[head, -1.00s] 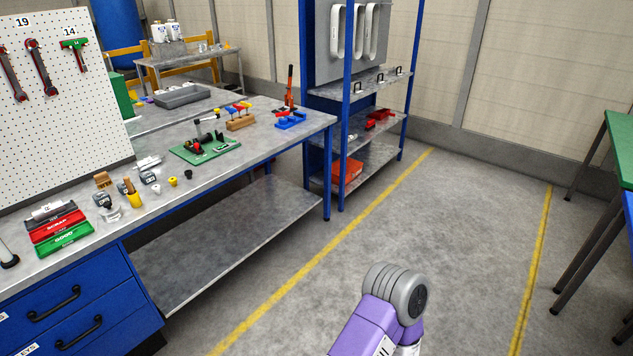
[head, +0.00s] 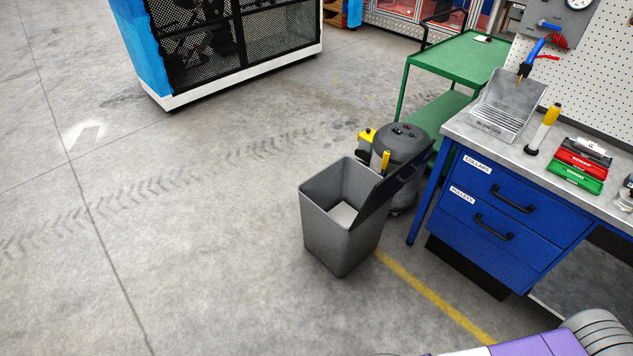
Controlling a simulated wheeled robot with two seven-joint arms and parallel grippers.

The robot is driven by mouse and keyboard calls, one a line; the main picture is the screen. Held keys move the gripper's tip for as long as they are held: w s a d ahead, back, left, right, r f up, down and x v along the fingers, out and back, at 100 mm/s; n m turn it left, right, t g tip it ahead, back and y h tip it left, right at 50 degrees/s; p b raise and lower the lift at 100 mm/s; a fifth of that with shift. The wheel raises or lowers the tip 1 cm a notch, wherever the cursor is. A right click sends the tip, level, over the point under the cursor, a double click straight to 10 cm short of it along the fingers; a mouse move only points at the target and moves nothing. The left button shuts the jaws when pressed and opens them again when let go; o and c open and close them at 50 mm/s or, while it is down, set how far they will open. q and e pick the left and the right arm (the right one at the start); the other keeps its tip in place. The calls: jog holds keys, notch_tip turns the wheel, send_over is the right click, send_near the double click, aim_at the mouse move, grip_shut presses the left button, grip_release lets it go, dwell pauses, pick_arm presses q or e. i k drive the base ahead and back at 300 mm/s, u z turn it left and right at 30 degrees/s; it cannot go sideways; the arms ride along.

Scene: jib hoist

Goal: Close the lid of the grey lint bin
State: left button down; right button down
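The grey lint bin (head: 333,232) stands on the concrete floor in the middle of the head view, left of the blue drawer unit. Its top is open and I see down to a pale patch inside. Its dark lid (head: 393,192) stands raised at the bin's right side, tilted up and away from the opening. A yellow piece shows near the lid's upper edge. Neither of my grippers is in view. Only a purple and grey part of my own arm shows at the bottom right, well apart from the bin.
A dark grey drum-shaped machine (head: 403,147) stands close behind the bin. A green cart (head: 462,58) is behind it. The workbench with blue drawers (head: 510,215) is to the right. The floor left and in front of the bin is clear.

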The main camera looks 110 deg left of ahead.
aim_at(382, 191)
jog(key=u, duration=3)
jog(key=i, duration=0.5)
jog(key=u, duration=0.45)
jog(key=k, duration=0.3)
jog(key=z, duration=1.25)
jog(key=i, duration=0.8)
jog(key=u, duration=0.2)
